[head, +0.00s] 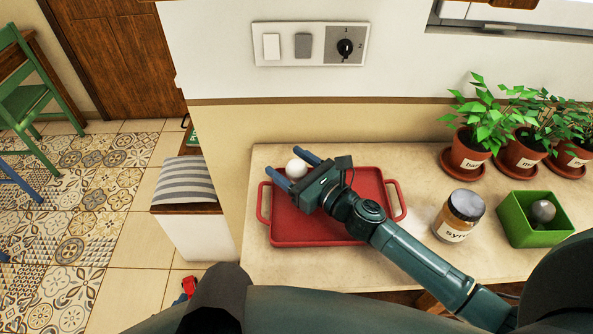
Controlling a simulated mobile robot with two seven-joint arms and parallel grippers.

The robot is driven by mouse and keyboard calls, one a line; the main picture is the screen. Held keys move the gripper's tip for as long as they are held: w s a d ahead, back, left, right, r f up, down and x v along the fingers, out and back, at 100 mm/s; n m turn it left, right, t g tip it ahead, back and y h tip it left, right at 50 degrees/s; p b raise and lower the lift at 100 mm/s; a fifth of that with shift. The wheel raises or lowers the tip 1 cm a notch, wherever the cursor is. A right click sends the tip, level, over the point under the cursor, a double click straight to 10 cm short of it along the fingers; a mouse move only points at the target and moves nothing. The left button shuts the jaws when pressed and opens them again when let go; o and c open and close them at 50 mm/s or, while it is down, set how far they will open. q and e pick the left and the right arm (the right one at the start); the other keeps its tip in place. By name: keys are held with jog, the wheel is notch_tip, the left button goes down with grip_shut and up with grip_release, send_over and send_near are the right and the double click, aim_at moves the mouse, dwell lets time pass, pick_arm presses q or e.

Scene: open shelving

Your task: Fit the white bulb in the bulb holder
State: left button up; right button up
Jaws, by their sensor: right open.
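The white bulb (296,168) shows as a small round white shape over the far left part of the red tray (322,240). My right gripper (283,161) is open, with one blue finger on each side of the bulb. I cannot tell whether the fingers touch it. The bulb's lower part is hidden by the gripper. I cannot make out a bulb holder. My left gripper is not in view.
A jar (457,216) and a green box (553,228) holding a grey round object (543,210) stand at right. Potted plants (468,150) line the back right. A switch panel (310,45) is on the wall. The counter (400,163) is clear behind the jar.

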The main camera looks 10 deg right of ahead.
jog(key=shift+w+a, duration=0.15)
jog(key=shift+w, duration=0.05)
jog(key=shift+c, duration=0.5)
jog(key=c, duration=1)
jog(key=shift+o, duration=0.2)
